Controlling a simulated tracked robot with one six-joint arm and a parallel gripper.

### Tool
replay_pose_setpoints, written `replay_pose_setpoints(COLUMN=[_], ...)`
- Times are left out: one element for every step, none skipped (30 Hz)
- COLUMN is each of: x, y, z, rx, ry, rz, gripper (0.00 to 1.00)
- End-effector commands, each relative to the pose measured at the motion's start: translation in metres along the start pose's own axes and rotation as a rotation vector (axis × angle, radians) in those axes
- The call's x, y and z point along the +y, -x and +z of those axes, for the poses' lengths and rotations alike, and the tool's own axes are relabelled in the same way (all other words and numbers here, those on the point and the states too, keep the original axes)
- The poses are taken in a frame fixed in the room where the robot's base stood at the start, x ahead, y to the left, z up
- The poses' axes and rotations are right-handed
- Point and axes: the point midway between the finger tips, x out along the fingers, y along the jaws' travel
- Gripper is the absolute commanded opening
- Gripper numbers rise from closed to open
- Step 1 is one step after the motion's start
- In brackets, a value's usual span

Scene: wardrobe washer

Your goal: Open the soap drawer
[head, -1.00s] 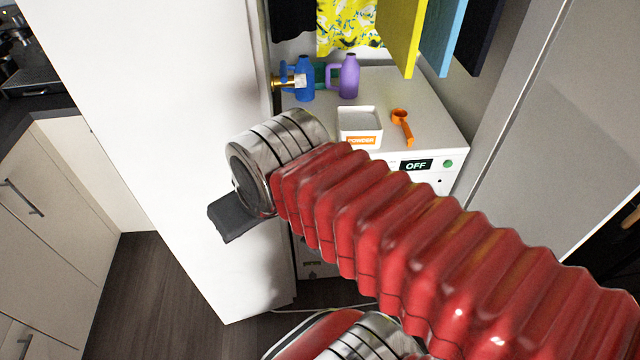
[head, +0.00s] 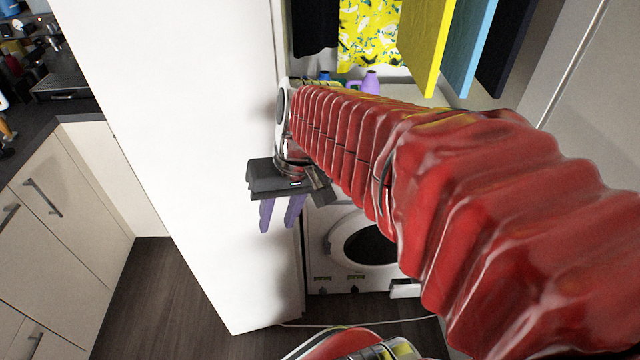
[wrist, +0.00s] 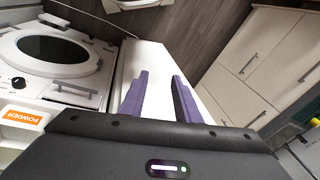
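The white washer (head: 322,225) stands in the wardrobe, its upper front hidden behind my arm in the head view. In the wrist view the washer (wrist: 108,55) is at the left. What looks like the soap drawer (wrist: 75,91), a panel with a bar handle, is on its front beside a black knob and appears shut. My gripper (head: 277,227) is in front of the white wardrobe door, left of the washer. In the wrist view its purple fingers (wrist: 160,82) are apart with nothing between them, to the right of the drawer and not touching it.
The open white wardrobe door (head: 190,150) stands close behind my gripper. A purple bottle (head: 370,82) and hanging clothes (head: 369,35) are above. Kitchen cabinets (head: 60,210) are at the left, with free floor before them.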

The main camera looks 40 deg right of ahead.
Motion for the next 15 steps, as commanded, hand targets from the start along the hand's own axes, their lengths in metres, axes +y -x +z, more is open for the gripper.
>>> replay_pose_setpoints(x=[0.006,0.009,0.013,0.016,0.019,0.024,0.027,0.030,0.035,0.039,0.042,0.048,0.052,0.056,0.062], y=[-0.005,-0.008,-0.011,-0.013,-0.015,-0.019,-0.021,-0.023,-0.027,-0.029,-0.032,-0.035,-0.037,-0.040,-0.043], z=[-0.005,-0.009,-0.013,-0.015,-0.019,-0.023,-0.025,-0.029,-0.033,-0.036,-0.039,-0.043,-0.046,-0.049,-0.053], rx=[-0.027,-0.040,-0.058,-0.071,-0.082,-0.098,-0.110,-0.119,-0.133,-0.143,-0.152,-0.164,-0.171,-0.180,-0.189], ry=[-0.036,-0.054,-0.078,-0.097,-0.114,-0.139,-0.157,-0.176,-0.200,-0.218,-0.237,-0.261,-0.280,-0.297,-0.323], rz=[-0.018,-0.030,-0.046,-0.059,-0.073,-0.090,-0.105,-0.119,-0.139,-0.154,-0.170,-0.191,-0.207,-0.224,-0.247], gripper=[0.29,0.29,0.29,0.29,0.29,0.29,0.29,0.29,0.29,0.29,0.29,0.29,0.29,0.29,0.29])
